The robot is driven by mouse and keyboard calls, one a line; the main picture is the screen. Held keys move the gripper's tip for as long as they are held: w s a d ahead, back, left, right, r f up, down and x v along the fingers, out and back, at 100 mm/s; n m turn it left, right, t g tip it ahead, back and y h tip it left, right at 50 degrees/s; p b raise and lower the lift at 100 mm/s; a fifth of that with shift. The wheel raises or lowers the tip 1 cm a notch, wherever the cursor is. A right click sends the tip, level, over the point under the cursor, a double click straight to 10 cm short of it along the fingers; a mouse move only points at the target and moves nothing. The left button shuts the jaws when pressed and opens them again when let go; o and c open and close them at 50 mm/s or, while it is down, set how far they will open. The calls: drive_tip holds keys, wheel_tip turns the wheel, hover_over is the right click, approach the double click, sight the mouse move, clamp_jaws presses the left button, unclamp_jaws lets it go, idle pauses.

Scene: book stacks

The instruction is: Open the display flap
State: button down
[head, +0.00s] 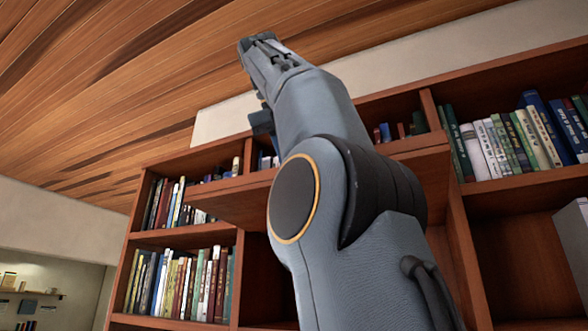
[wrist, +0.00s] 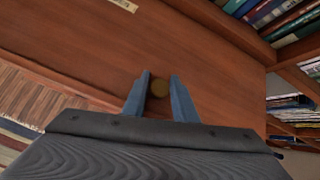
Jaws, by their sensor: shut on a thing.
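The display flap (head: 236,203) is a reddish-brown wooden panel in the middle of the bookcase. In the head view it stands out from the bookcase front, with its underside showing, and my arm hides its middle. In the wrist view the flap (wrist: 205,55) fills most of the picture. I cannot make out the fingers in the head view.
Bookcase bays with upright books stand at left (head: 180,285) and right (head: 515,140) of the flap. Book shelves (wrist: 290,40) also line the right of the wrist view. A slatted wooden ceiling (head: 100,90) is above. An open room area shows at far left.

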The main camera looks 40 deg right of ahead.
drive_tip(key=shift+s+d, duration=0.1)
drive_tip(key=shift+s, duration=0.05)
drive_tip(key=c, duration=1.6)
unclamp_jaws()
drive_tip(key=shift+d, duration=0.2)
drive_tip(key=shift+o, duration=0.6)
drive_tip(key=shift+s+d, duration=0.1)
drive_tip(key=shift+d, duration=0.05)
drive_tip(key=shift+a, duration=0.2)
drive_tip(key=shift+a, duration=0.1)
drive_tip(key=shift+w+f, duration=0.1)
drive_tip(key=shift+w, duration=0.1)
